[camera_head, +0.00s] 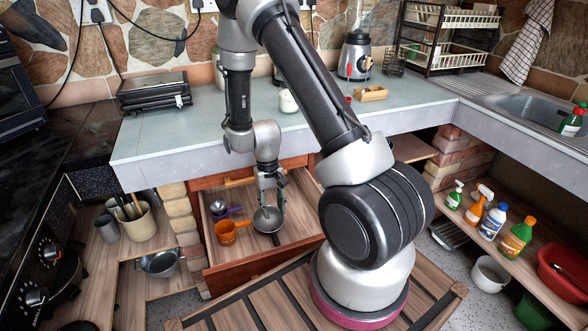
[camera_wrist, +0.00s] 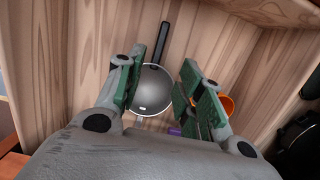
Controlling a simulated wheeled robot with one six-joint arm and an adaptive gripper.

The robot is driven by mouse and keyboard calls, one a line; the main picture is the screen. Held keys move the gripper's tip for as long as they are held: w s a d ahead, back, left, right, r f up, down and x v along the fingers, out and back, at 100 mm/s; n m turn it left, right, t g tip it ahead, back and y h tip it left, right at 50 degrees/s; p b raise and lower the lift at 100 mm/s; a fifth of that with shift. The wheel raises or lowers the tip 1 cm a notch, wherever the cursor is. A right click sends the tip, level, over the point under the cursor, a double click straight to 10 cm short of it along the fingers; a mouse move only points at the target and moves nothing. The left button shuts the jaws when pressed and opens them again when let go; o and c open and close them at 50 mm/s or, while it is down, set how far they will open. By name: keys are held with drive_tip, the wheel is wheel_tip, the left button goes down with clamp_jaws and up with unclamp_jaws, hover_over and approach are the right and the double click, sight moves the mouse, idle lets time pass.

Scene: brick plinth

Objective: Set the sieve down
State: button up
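The sieve (camera_head: 267,221) is a round silver bowl with a black handle. It lies in the open wooden drawer (camera_head: 298,205), right of an orange pot (camera_head: 229,233). My gripper (camera_head: 270,203) points down over it. In the wrist view the sieve (camera_wrist: 152,92) shows between my two spread green-padded fingers, with its handle running away along the drawer floor. The fingers are open. The left finger overlaps the bowl's rim in the picture; I cannot tell whether it touches.
A purple-handled utensil (camera_head: 226,213) and a metal ladle (camera_head: 217,207) lie near the orange pot. The drawer walls stand close around my gripper, and the grey countertop (camera_head: 215,125) overhangs behind. Drawer floor right of the sieve is clear.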

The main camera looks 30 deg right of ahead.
wheel_tip(320, 180, up, 24)
drive_tip(key=s+d+n+t, duration=0.1)
drive_tip(key=s+t, duration=0.1)
drive_tip(key=t, duration=0.1)
drive_tip(key=s+d+r+n+t, duration=0.1)
drive_tip(key=s+d+r+t, duration=0.1)
drive_tip(key=s+r, duration=1.3)
drive_tip(key=shift+s+d+t, duration=0.35)
drive_tip(key=shift+s+t, duration=0.15)
drive_tip(key=shift+s, duration=0.45)
